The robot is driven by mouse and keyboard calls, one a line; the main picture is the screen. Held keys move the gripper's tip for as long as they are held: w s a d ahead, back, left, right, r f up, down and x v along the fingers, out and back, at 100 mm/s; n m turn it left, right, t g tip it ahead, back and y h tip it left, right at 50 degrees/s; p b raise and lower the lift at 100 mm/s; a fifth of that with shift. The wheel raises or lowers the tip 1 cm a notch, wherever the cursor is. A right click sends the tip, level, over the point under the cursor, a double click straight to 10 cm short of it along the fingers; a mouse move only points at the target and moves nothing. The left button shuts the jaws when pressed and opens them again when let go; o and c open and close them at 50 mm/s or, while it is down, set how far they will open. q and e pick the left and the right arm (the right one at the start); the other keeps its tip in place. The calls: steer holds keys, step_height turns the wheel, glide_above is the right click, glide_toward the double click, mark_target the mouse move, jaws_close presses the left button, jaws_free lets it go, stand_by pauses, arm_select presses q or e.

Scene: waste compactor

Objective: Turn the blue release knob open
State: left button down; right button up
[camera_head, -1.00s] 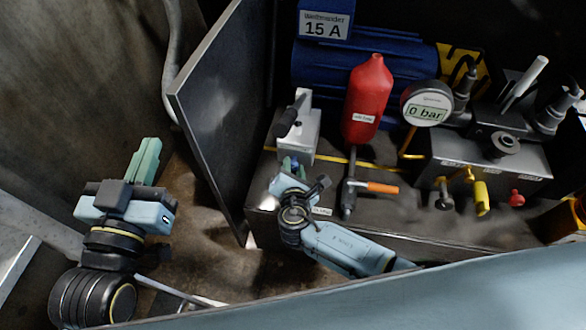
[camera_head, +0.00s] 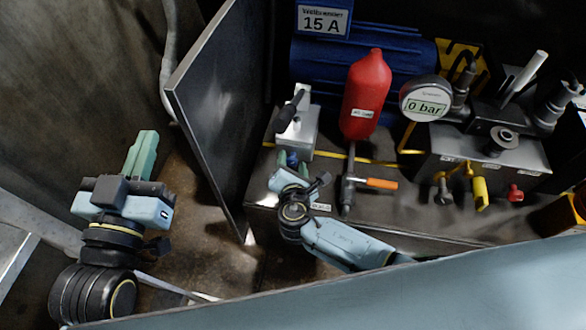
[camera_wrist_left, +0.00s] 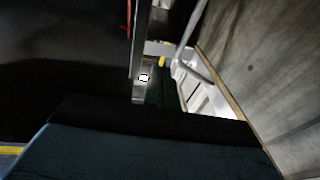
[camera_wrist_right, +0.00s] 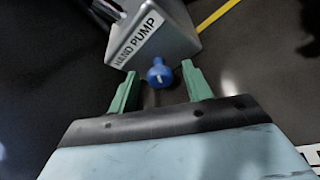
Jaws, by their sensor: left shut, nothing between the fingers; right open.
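The blue release knob (camera_wrist_right: 160,74) sits at the base of the grey hand pump block (camera_wrist_right: 155,40), as the right wrist view shows. In the head view the knob (camera_head: 291,160) is small and partly hidden by my right gripper (camera_head: 291,162). The right gripper is open, with its green fingers (camera_wrist_right: 155,86) on either side of the knob and the knob near the fingertips. I cannot tell whether either finger touches it. My left gripper (camera_head: 143,150) is shut and empty, left of the open door panel.
A dark door panel (camera_head: 215,105) stands between my two arms. A red cylinder (camera_head: 366,95), an orange-handled valve (camera_head: 382,184) and a gauge reading 0 bar (camera_head: 426,100) stand to the right of the pump. A blue motor (camera_head: 400,65) is behind.

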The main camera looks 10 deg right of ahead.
steer(key=p+v, duration=0.2)
steer(key=v, duration=0.4)
steer(key=shift+p, duration=0.4)
steer(key=p+v, duration=0.2)
steer(key=v, duration=0.4)
steer(key=shift+s+a+r, duration=0.1)
steer(key=shift+s, duration=0.1)
arm_select(q)
steer(key=s+a+f+g+y, duration=0.2)
steer(key=s+a+f+g, duration=0.1)
steer(key=s+f+g, duration=0.3)
steer(key=s+a+f+n+g+y, duration=0.1)
steer(key=s+a+f+g+y, duration=0.1)
steer(key=s+a+f+g, duration=0.2)
steer(key=shift+s+f+g+y, duration=0.3)
steer(key=shift+s+f+g, duration=0.8)
steer(key=shift+f+g, duration=1.5)
arm_select(e)
steer(key=shift+s+r, duration=0.1)
steer(key=shift+s, duration=0.3)
arm_select(q)
steer(key=shift+f+t, duration=0.45)
steer(key=shift+t, duration=0.05)
